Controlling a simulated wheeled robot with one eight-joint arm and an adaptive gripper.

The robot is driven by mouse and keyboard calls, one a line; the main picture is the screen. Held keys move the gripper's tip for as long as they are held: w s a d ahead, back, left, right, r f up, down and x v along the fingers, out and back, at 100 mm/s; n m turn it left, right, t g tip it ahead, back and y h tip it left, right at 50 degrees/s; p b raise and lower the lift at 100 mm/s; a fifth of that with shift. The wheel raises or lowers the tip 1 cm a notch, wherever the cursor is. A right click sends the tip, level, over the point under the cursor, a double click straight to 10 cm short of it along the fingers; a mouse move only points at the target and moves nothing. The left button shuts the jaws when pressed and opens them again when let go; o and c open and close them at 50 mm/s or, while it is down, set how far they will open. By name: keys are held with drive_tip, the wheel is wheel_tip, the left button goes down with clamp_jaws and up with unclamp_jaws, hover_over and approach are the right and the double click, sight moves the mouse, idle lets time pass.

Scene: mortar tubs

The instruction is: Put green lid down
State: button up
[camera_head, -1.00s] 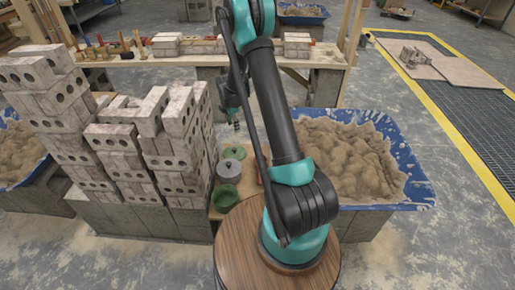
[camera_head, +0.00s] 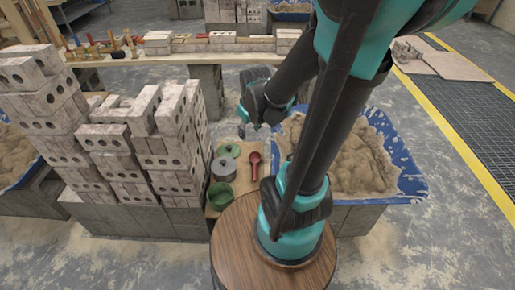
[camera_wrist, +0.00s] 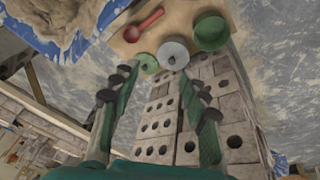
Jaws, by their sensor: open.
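The green lid (camera_head: 229,150) lies on a tan board behind a grey pot (camera_head: 223,169). A green bowl (camera_head: 220,196) sits in front of the pot. In the wrist view the lid (camera_wrist: 146,63) shows just past my left fingertip, next to the pot (camera_wrist: 173,53) and the bowl (camera_wrist: 211,34). My gripper (camera_wrist: 160,76) is open, with nothing between its fingers. In the head view my gripper is at the arm's end above and behind the lid, and its fingers are hard to make out.
A red ladle (camera_head: 255,164) lies on the board right of the lid. A tall stack of hollow bricks (camera_head: 170,145) stands close on the left. A blue tub of mortar (camera_head: 405,175) stands on the right. A workbench (camera_head: 215,57) with tools is behind.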

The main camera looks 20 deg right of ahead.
drive_tip(key=s+f+m, duration=0.1)
drive_tip(key=s+m, duration=0.3)
drive_tip(key=s, duration=0.4)
drive_tip(key=shift+d+f+t, duration=0.15)
drive_tip(key=shift+f+t, duration=0.1)
drive_tip(key=shift+t, duration=0.05)
idle(0.9)
